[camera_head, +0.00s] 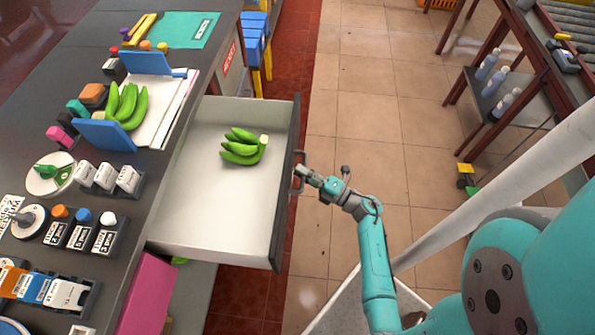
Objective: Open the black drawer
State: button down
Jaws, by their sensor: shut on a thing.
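The black drawer (291,180) is pulled out from the dark counter toward the right, and its pale inside (215,205) shows. A bunch of green bananas (243,148) lies inside it. The drawer's handle (298,172) is on the right-hand face of its dark front. My gripper (304,172) is at this handle and shut on it. The fingertips are small in the picture and partly merge with the handle. My teal arm reaches there from the lower right.
The counter (60,130) at left holds another banana bunch (126,105), blue blocks, bottles and boxes. A pink panel (146,295) stands below the drawer's near side. A rack with bottles (500,85) is at upper right. Tiled floor (365,110) is open between.

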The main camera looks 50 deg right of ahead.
jog(key=c, duration=1.2)
grip_release()
